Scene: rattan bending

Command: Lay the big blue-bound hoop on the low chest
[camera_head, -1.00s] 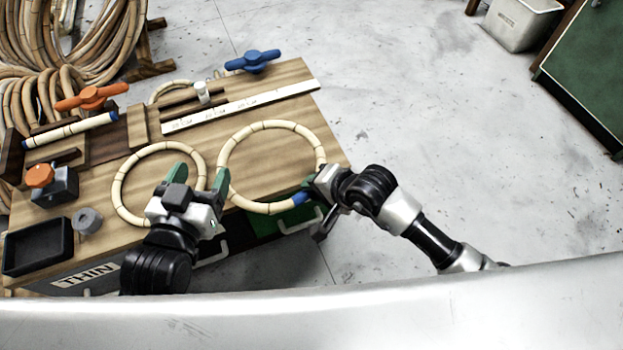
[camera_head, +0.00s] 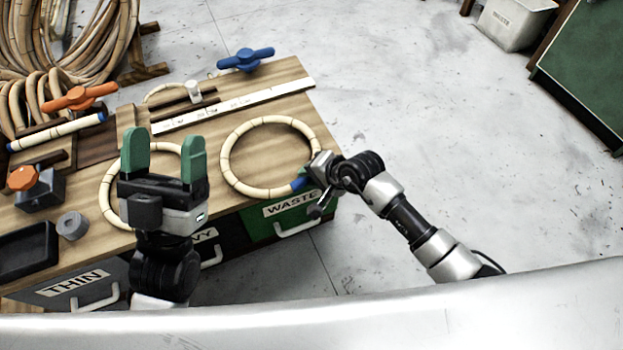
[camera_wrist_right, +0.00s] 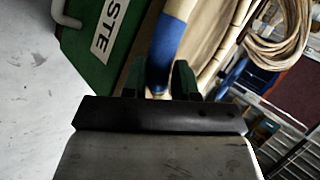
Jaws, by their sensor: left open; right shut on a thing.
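The big blue-bound hoop (camera_head: 230,140) is a pale jointed rattan ring with a blue binding at its near right. It is over the right end of the wooden bench; I cannot tell whether it touches the top. In the right wrist view, the blue binding (camera_wrist_right: 166,42) rises just beyond the gripper's green fingers (camera_wrist_right: 160,80). My left gripper (camera_head: 164,152) is open and empty, its green fingers pointing up the picture. It partly hides a second hoop (camera_head: 108,190). A low green chest (camera_head: 590,70) stands at the upper right.
The bench (camera_head: 290,100) carries a white ruler (camera_head: 235,105), blue (camera_head: 246,59) and orange (camera_head: 78,97) handles, a black tray (camera_head: 28,250) and a grey cylinder (camera_head: 72,225). Labelled drawers face its front. Rattan coils fill the upper left. Open floor lies between bench and green chest.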

